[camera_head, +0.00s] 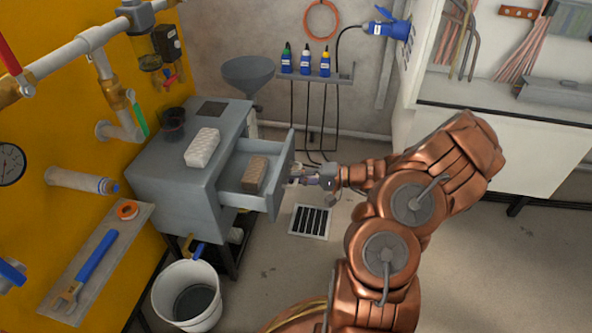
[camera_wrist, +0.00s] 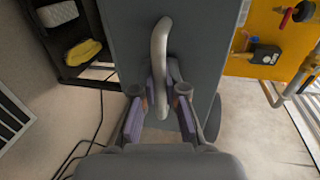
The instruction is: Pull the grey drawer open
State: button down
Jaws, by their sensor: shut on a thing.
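The grey drawer (camera_head: 236,194) stands pulled out from the grey cabinet (camera_head: 160,166) in the head view, with a brown block (camera_head: 256,175) inside it. My gripper (camera_head: 301,175) is at the drawer's front panel, at its right side in the picture. In the wrist view the grey front panel (camera_wrist: 190,30) fills the middle, with a curved metal handle (camera_wrist: 160,50) on it. My gripper's fingers (camera_wrist: 160,105) stand on both sides of the handle's lower end and are shut on it. The exact contact is partly hidden.
A white block (camera_head: 202,147) and a dark cup (camera_head: 173,121) stand on the cabinet top. A white bucket (camera_head: 188,296) stands on the floor in front. A floor grate (camera_head: 310,221) lies below my gripper. A white bench (camera_head: 500,150) is at the right.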

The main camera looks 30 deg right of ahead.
jog(key=shift+s+d, duration=0.1)
jog(key=shift+d, duration=0.05)
jog(key=c, duration=1.2)
grip_release()
jog(key=v, duration=1.2)
